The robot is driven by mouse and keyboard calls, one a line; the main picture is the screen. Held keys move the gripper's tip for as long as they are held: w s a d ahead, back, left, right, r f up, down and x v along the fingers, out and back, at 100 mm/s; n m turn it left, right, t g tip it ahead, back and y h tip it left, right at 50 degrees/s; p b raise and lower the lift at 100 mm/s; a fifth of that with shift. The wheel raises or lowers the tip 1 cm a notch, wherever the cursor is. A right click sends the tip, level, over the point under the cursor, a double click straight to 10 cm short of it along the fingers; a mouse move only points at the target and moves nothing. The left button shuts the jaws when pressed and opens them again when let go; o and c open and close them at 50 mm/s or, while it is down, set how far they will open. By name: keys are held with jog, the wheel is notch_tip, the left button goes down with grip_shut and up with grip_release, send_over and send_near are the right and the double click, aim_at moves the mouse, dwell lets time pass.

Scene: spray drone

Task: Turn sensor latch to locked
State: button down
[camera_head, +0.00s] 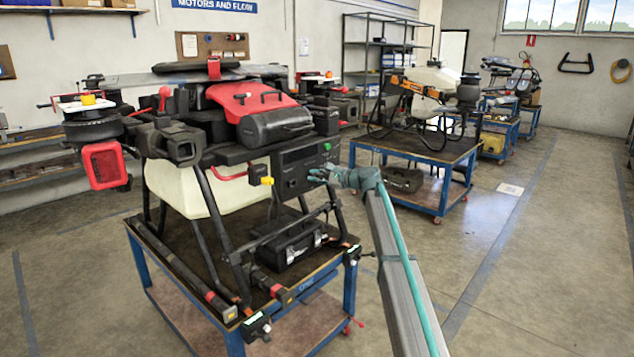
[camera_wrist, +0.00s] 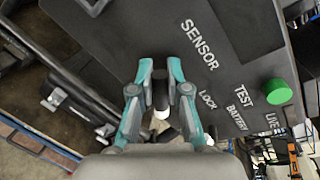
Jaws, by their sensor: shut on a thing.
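The spray drone (camera_head: 240,105) stands on a blue-framed cart. Its dark control panel (camera_head: 292,172) also fills the upper part of the wrist view (camera_wrist: 120,45). White lettering there reads SENSOR (camera_wrist: 200,45) and LOCK (camera_wrist: 207,99). My gripper (camera_wrist: 160,75) is at the panel, left of the lettering, with its teal fingers closed on a small dark latch (camera_wrist: 160,95) that has a whitish end. The fingers cover much of the latch, so I cannot tell its exact angle. In the head view my gripper (camera_head: 318,175) reaches the panel's right side; the latch is hidden there.
A green button (camera_wrist: 278,91) sits beside the TEST BATTERY and LIVE labels; it also shows in the head view (camera_head: 327,147). A yellow part (camera_head: 267,181) is left of my gripper. Black landing legs (camera_head: 218,225) stand below. Open floor lies right of the cart.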

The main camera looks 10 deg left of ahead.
jog(key=n+b, duration=0.2)
jog(key=f+n+t+h+b, duration=0.1)
jog(key=n+b, duration=0.1)
jog(key=shift+s+a+f, duration=0.1)
jog(key=shift+f, duration=0.1)
jog(key=shift+r+n+t+b, duration=0.1)
jog(key=shift+n+t+b, duration=0.2)
jog(key=shift+n+b, duration=0.75)
jog(key=shift+r, duration=0.1)
jog(key=c, duration=1.1)
grip_release()
jog(key=shift+w, duration=0.25)
jog(key=shift+s, duration=0.1)
jog(key=v, duration=1.2)
jog(key=shift+s+r, duration=0.1)
jog(key=shift+r, duration=0.1)
